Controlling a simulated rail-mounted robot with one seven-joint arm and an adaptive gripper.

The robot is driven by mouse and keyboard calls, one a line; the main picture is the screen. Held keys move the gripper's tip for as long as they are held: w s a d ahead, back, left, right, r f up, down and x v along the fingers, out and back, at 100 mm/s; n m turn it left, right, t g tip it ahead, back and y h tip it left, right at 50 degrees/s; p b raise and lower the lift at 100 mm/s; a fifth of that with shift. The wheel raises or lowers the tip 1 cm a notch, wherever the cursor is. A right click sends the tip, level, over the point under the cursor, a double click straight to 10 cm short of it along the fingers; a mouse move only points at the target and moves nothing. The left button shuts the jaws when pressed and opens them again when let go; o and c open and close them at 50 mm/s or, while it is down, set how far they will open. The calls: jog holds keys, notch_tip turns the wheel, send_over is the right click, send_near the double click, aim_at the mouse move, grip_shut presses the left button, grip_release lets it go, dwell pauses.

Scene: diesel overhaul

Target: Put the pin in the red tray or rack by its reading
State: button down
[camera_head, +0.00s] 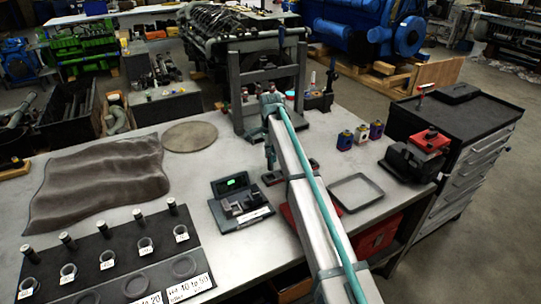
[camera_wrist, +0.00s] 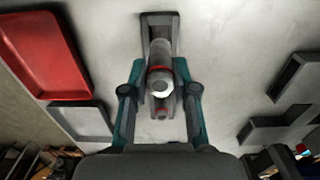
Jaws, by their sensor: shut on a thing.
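My gripper (camera_wrist: 160,108) has teal fingers and is shut on a grey metal pin (camera_wrist: 159,54) with a thin red band. The pin's bright end faces the wrist camera. Its far end lies over a small grey rectangular holder (camera_wrist: 172,20); I cannot tell whether they touch. The red tray (camera_wrist: 45,45) is at the upper left of the wrist view. In the head view it is mostly behind my arm (camera_head: 288,213). The black rack (camera_head: 105,259) with several short pins and labelled rings is at lower left. A gauge with a green display (camera_head: 237,182) stands mid-table; its digits are unreadable.
An empty grey tray (camera_head: 333,199) lies right of my arm. Small bottles (camera_head: 345,140) stand behind it. A red-topped vise (camera_head: 428,141) is at the table's right. A dark mat (camera_head: 95,180) and a round disc (camera_head: 190,136) lie left. A press frame (camera_head: 238,95) stands behind my gripper.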

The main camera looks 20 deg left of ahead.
aim_at(270, 165)
jog(key=shift+f+b, duration=0.35)
jog(key=shift+f, duration=1.05)
dwell(1.3)
jog(key=shift+f, duration=0.35)
jog(key=shift+f+b, duration=0.4)
jog(key=shift+f, duration=0.75)
dwell(0.6)
jog(key=shift+c, duration=2.1)
grip_release()
jog(key=shift+r, duration=0.15)
jog(key=shift+r+p, duration=1.7)
jog(key=shift+r, duration=2.2)
